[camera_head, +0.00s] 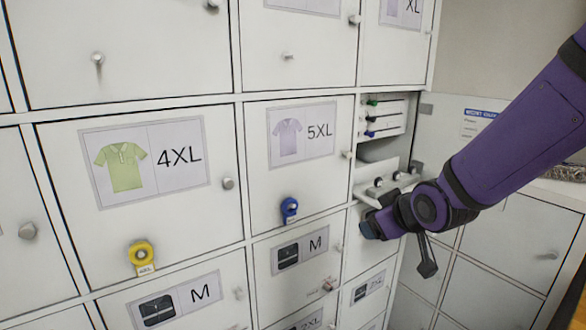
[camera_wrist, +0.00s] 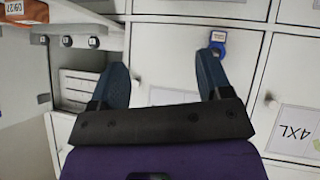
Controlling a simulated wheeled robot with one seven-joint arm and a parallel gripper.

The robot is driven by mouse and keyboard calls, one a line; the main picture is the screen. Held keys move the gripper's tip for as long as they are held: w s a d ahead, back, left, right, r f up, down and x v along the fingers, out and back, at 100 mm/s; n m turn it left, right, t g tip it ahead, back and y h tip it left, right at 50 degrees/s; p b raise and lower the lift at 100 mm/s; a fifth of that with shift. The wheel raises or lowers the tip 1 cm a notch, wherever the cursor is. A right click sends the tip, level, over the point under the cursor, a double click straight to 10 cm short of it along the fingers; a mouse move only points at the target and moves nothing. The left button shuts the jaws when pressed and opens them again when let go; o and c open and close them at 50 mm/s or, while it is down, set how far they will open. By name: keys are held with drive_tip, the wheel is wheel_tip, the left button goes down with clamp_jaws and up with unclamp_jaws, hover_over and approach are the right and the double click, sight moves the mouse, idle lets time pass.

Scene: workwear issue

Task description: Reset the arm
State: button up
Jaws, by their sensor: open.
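My purple arm reaches in from the right in the head view, and my gripper (camera_head: 368,226) is at its end, in front of the locker wall beside the open compartment. In the wrist view my gripper (camera_wrist: 165,75) shows two blue fingers spread wide apart. Nothing is between them; a plain white locker door (camera_wrist: 165,52) lies behind the gap. The gripper holds nothing. In the head view the fingers are partly hidden by the wrist.
The 5XL door (camera_head: 300,160) has a blue tag (camera_head: 289,210) at its lower edge. The 4XL door (camera_head: 145,190) has a yellow tag (camera_head: 142,256). An open compartment (camera_head: 385,150) holds shelves and small coloured items. Its door (camera_head: 450,135) stands open to the right, behind my arm.

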drive_tip(key=s+d+r+m+g+h, duration=0.1)
drive_tip(key=s+d+r+m, duration=0.1)
drive_tip(key=s+d+r, duration=0.2)
drive_tip(key=s+d+r+m+g+h, duration=0.1)
drive_tip(key=s+d+r+m+g, duration=0.1)
drive_tip(key=s, duration=0.9)
drive_tip(key=s+d+r+m+g, duration=0.1)
drive_tip(key=s+d+r+m, duration=0.1)
drive_tip(key=s+d+r, duration=0.3)
drive_tip(key=s+d, duration=0.1)
drive_tip(key=s, duration=0.2)
drive_tip(key=shift+s+r+m+g+h, duration=0.15)
drive_tip(key=shift+r+m+g+h, duration=0.15)
drive_tip(key=shift+r+m+h, duration=0.1)
